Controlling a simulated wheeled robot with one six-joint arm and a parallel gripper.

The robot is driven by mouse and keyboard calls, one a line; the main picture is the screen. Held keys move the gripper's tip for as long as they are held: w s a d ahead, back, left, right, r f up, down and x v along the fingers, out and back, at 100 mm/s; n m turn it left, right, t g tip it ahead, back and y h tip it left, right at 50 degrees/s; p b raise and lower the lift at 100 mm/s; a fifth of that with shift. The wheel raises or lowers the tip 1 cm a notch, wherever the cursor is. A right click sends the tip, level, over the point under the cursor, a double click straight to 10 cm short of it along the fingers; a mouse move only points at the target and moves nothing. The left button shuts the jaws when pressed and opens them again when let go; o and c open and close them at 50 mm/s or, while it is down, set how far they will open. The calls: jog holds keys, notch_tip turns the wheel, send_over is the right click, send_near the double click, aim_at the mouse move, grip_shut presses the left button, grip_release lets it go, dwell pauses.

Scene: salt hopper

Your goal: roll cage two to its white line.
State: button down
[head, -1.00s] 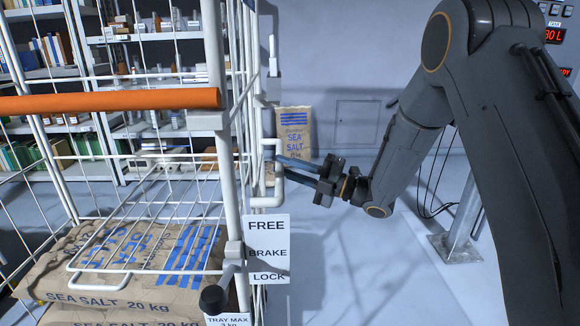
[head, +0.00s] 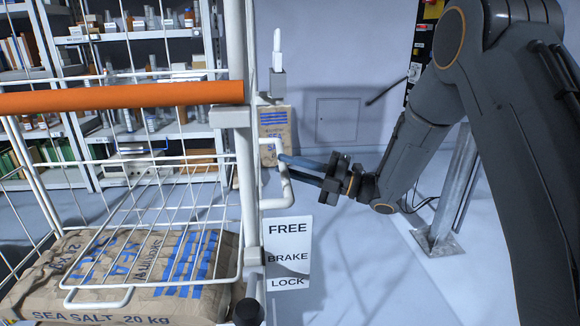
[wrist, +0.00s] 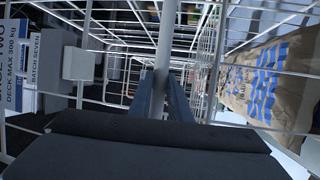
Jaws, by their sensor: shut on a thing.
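Cage two (head: 241,150) is a white wire roll cage with an orange bar (head: 120,97) across it, filling the left of the head view. Part of its name label (wrist: 60,20) shows at the left in the wrist view. My gripper (head: 285,162) is shut on the white side handle (head: 288,190) of the cage. In the wrist view its fingers (wrist: 160,95) close around a white upright bar. A sign (head: 288,255) on the cage reads FREE, BRAKE, LOCK, with a black knob (head: 248,312) lower left of it. I cannot make out the white line.
Salt sacks (head: 130,275) lie in the cage under a wire tray (head: 150,240). Shelving (head: 75,40) stands behind on the left. Another salt sack (head: 273,125) stands by the back wall. A grey metal post (head: 450,190) stands at the right behind my arm. Floor between is clear.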

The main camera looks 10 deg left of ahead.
jog(key=c, duration=1.6)
grip_release()
jog(key=shift+r, duration=0.45)
jog(key=shift+c, duration=0.2)
jog(key=shift+w+d+f, duration=0.1)
jog(key=shift+d+f, duration=0.05)
jog(key=v, duration=0.7)
jog(key=shift+d+b, duration=0.4)
